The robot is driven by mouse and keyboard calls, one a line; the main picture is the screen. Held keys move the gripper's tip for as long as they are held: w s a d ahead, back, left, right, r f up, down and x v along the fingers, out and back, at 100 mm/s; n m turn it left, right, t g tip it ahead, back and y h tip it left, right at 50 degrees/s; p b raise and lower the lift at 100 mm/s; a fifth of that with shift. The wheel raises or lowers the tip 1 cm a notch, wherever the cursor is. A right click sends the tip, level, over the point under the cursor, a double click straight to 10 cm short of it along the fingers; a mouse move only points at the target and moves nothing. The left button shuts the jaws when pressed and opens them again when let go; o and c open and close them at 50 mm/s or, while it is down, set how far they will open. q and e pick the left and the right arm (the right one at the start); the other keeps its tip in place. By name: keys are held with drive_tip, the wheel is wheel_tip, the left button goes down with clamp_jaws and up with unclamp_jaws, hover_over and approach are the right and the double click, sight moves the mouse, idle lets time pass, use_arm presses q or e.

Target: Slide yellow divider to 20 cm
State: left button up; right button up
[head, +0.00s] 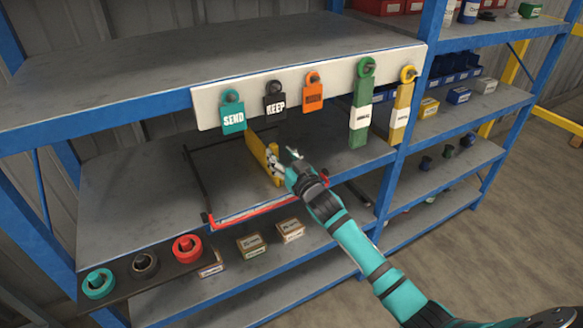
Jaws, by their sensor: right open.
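The yellow divider (259,152) stands upright on the middle shelf, inside a dark rail frame with a red front strip (250,212). My right gripper (283,161) is open, just right of the divider's near end. One finger overlaps the divider in the picture; I cannot tell whether it touches. The gripper and wrist hide part of the divider's near end and the right part of the frame. Any marks on the strip are too small to read. My left gripper is not in view.
A white board (300,77) above the shelf front carries hanging tags, including a teal SEND tag (233,119) and a green long tag (361,112). Teal, black and red ring pieces (187,248) sit on a dark ledge at lower left. The shelf left of the divider is clear.

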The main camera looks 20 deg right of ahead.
drive_tip(key=s, duration=0.7)
drive_tip(key=shift+d, duration=0.3)
